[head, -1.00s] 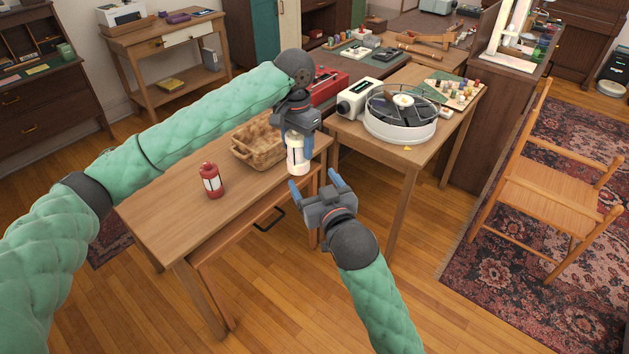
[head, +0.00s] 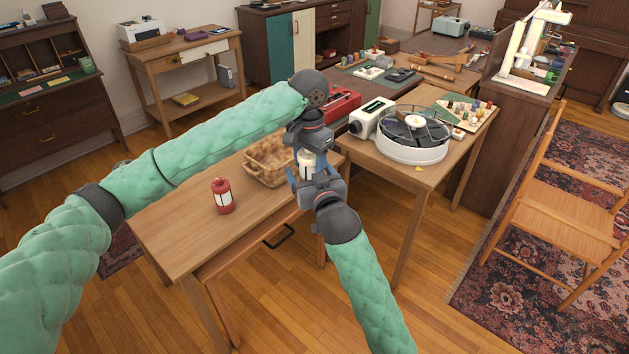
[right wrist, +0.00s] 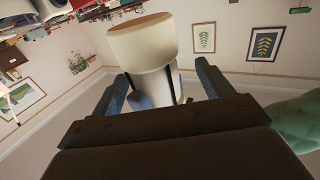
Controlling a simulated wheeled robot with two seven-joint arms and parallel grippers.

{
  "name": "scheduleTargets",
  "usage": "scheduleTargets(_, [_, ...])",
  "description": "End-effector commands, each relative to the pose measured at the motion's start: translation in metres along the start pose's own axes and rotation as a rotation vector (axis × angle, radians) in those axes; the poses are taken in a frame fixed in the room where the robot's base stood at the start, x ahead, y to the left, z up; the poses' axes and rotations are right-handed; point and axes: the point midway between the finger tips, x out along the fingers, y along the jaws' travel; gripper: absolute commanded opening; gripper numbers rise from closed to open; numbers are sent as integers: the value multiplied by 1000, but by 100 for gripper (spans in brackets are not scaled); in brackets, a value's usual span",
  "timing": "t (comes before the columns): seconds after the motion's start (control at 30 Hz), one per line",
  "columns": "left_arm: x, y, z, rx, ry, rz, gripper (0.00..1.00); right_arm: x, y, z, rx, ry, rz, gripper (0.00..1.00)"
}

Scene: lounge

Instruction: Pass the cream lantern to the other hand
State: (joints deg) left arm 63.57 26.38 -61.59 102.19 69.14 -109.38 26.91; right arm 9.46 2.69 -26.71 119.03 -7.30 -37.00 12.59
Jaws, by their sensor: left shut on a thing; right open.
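The cream lantern (head: 306,163) is held in the air near the right end of the wooden table, and my grippers partly hide it in the head view. My left gripper (head: 309,148) is shut on it from above. My right gripper (head: 303,176) is open, with its blue fingers on either side of the lantern's lower part. In the right wrist view the lantern (right wrist: 143,50) stands between the two open fingers (right wrist: 158,88), its broad cream base towards the top of the picture. I cannot tell whether the fingers touch it.
A red lantern (head: 222,196) stands on the wooden table (head: 178,232). A wicker basket (head: 266,170) sits behind it. A side table holds a round white device (head: 411,150) and a white box (head: 371,117). A wooden chair (head: 562,212) is at the right.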

Motion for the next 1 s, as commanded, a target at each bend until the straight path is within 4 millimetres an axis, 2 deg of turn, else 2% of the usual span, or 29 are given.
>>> scheduleTargets(0.17, [-1,0,0,0,1,0,22,9,0,0,0,-1,0,79])
scheduleTargets(0.47, [-1,0,0,0,1,0,22,10,0,0,0,-1,0,77])
scheduleTargets(0.7, [-1,0,0,0,1,0,22,10,-1,0,0,-1,-1,30])
scheduleTargets(0.77, [-1,0,-1,0,2,0,22,10,-2,0,0,0,-2,22])
scheduleTargets(0.8, [-1,0,-1,0,3,0,58,10,-2,-1,1,1,-3,22])
scheduleTargets(0.9, [-1,1,-1,1,3,1,78,10,-2,-1,1,1,-4,22])
scheduleTargets(1.0, [-1,2,-1,2,3,2,79,10,-3,-1,1,1,-5,22])
